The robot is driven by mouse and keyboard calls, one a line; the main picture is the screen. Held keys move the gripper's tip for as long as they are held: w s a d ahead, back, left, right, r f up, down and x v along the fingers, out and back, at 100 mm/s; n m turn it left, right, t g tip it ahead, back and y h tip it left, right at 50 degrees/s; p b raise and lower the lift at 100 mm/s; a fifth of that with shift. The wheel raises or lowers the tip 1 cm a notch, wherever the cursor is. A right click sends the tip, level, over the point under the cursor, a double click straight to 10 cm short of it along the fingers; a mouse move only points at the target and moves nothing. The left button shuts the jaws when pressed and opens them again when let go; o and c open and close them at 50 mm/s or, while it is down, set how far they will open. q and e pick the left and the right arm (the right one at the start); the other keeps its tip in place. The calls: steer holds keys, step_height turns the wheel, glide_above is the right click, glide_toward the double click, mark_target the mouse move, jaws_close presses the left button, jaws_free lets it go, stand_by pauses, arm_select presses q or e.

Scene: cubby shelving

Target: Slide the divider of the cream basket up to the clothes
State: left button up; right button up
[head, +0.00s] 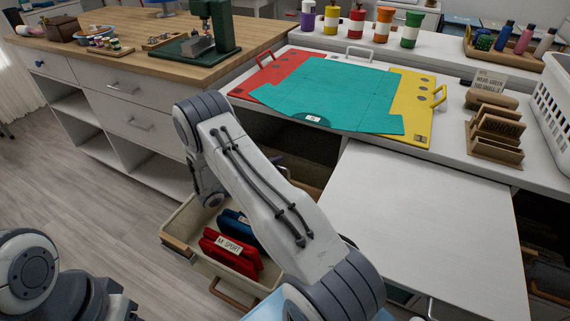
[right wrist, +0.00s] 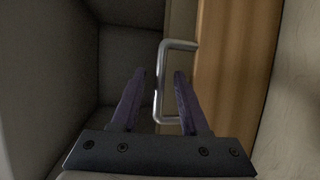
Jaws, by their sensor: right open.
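The cream basket (head: 186,219) stands low in front of the counter in the head view, partly hidden by my right arm. Folded clothes stand in its near end: a red bundle (head: 229,255) with a pale label and a blue one (head: 236,222) behind it. In the right wrist view, my right gripper (right wrist: 159,73) is open, with its two purple fingers on either side of a silver handle (right wrist: 161,92). The handle sits beside a wooden panel (right wrist: 232,75); I cannot tell whether this is the divider. Contact is unclear. My left gripper is out of view.
A white counter (head: 450,150) above the basket holds red, teal and yellow sheets. A pale panel (head: 420,230) juts out to the right of my arm. A wooden-topped cabinet (head: 150,65) stands at the left, with open floor (head: 90,205) before it.

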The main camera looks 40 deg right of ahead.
steer(key=d, duration=0.3)
steer(key=shift+d+f, duration=0.3)
steer(key=shift+f, duration=0.05)
jaws_close()
stand_by(1.2)
